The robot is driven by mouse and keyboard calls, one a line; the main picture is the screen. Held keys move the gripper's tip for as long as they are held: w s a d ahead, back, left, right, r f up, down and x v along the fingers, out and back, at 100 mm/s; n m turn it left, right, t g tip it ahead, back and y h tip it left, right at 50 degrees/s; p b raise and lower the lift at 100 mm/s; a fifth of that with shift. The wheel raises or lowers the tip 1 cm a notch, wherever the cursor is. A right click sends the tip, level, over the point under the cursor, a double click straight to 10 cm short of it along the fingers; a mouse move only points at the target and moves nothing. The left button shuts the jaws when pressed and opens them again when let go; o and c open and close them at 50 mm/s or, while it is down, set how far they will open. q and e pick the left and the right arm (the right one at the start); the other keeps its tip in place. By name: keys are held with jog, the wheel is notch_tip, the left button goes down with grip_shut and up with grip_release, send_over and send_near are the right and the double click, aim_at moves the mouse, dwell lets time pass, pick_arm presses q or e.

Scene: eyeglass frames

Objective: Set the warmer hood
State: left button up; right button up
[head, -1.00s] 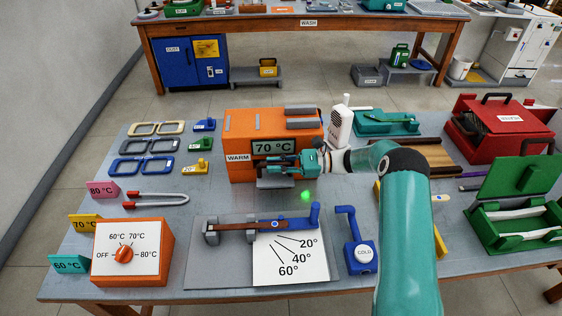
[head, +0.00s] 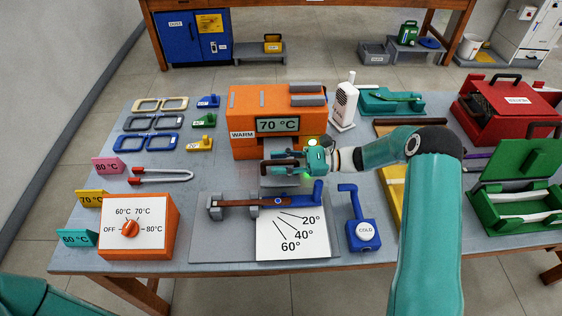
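The orange warmer (head: 243,108) stands at the back middle of the bench, with a WARM label and a display (head: 278,125) reading 70 °C. I cannot clearly tell its hood from the body. My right gripper (head: 275,164) is in front of the warmer's lower front, fingers pointing left. Dark and grey parts lie at its fingers, and it partly covers the warmer's front opening. I cannot tell whether the fingers hold anything. A grey plate (head: 279,181) shows just below them. My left gripper is out of view; only part of my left arm shows at the bottom left.
An orange dial box (head: 150,240) stands at front left. A grey fixture with a brown strip (head: 235,205) and an angle chart (head: 295,240) lies in front of the warmer. A white bottle-like device (head: 345,105) stands close right of the warmer. Eyeglass frames (head: 150,143) lie at left.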

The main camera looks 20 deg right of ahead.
jog(key=shift+d, duration=0.15)
jog(key=v, duration=1.2)
jog(key=shift+f, duration=0.15)
